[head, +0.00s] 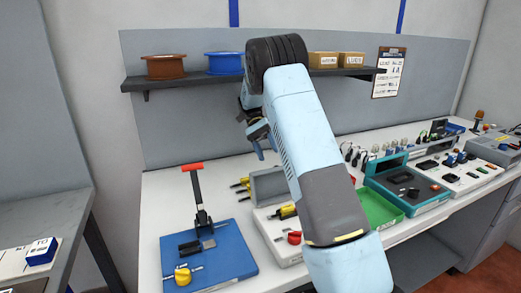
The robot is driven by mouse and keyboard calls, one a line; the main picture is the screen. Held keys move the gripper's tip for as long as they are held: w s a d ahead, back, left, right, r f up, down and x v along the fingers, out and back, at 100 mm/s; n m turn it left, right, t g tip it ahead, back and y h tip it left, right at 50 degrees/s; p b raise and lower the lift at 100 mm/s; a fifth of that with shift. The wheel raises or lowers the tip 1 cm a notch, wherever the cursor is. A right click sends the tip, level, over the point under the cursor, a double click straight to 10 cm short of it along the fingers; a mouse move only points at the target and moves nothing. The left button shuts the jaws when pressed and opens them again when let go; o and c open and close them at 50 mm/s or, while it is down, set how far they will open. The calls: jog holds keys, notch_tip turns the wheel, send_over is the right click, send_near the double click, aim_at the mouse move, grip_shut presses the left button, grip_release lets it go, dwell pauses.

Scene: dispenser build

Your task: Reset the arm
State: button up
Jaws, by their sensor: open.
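My arm, light blue and dark grey, rises from the bottom of the head view and reaches over the workbench (160,205). My gripper (264,146) shows partly behind the arm, left of its upper part. Its fingers point down above the back of the bench, and they are open with nothing seen between them. The arm hides part of the bench middle and part of the shelf.
A blue fixture (225,262) with a red-handled lever (193,170) stands front left. Tool holders, a green tray (379,208) and a teal-framed case (410,187) stand right. A shelf (190,80) carries spools and boxes. The bench's left rear is clear.

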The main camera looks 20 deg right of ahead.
jog(key=s+r+n+t, duration=0.1)
jog(key=s+r+t, duration=0.1)
jog(key=s+r, duration=0.1)
jog(key=s+r+n+t, duration=0.1)
jog(key=s+r+t, duration=0.1)
jog(key=s, duration=0.3)
jog(key=s+r+n+t, duration=0.1)
jog(key=s+r+t, duration=0.1)
jog(key=s+r, duration=0.2)
jog(key=shift+s+a+t, duration=0.15)
jog(key=shift+s+t, duration=0.15)
jog(key=shift+s, duration=0.3)
jog(key=s+a+r+n+t, duration=0.1)
jog(key=s+t, duration=0.4)
jog(key=s, duration=0.6)
jog(key=s+a+r+n+t+y, duration=0.1)
jog(key=s+t, duration=0.4)
jog(key=s, duration=0.6)
notch_tip(320, 180, up, 3)
jog(key=a+n, duration=0.1)
jog(key=n, duration=0.1)
jog(key=shift+s+f+n, duration=0.15)
jog(key=shift+s+n, duration=0.05)
jog(key=shift+n, duration=0.2)
